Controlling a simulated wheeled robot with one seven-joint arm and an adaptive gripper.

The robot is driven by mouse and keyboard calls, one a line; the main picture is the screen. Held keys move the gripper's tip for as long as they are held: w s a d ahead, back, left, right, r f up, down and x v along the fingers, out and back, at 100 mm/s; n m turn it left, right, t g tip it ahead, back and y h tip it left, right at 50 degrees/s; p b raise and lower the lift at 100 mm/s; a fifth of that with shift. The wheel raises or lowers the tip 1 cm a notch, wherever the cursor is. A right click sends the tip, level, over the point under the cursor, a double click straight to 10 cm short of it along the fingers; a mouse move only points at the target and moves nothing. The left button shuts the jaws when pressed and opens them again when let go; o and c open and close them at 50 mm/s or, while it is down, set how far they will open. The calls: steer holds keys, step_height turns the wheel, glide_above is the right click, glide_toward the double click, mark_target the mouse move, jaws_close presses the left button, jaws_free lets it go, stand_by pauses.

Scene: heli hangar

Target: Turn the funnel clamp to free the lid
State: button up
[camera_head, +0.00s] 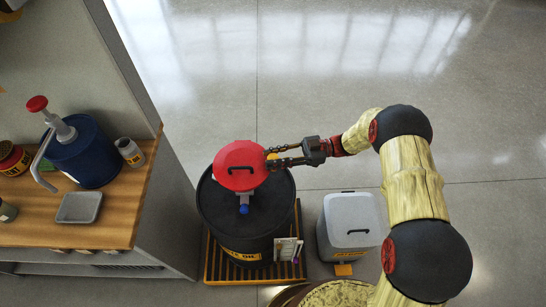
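The red round funnel lid (240,158) with a dark handle covers part of the top of a black oil drum (219,218). A small yellow piece (272,156), perhaps the clamp, sits at the lid's right edge. A grey bracket with a blue knob (243,209) is at the lid's near edge. My gripper (270,157) reaches in from the right, with its two dark fingers spread on either side of the yellow piece. I cannot tell whether the fingers press on it. The lid lies flat and looks closed.
The drum stands on a yellow slatted pallet (208,262). A grey lidded bin (350,222) stands to its right. A wooden-topped bench (110,225) at left holds a blue pump container (88,160), a grey tray (79,208) and cans. The floor behind is clear.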

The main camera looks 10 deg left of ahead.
steer(key=o, duration=0.5)
steer(key=v, duration=1.2)
steer(key=shift+w, duration=0.1)
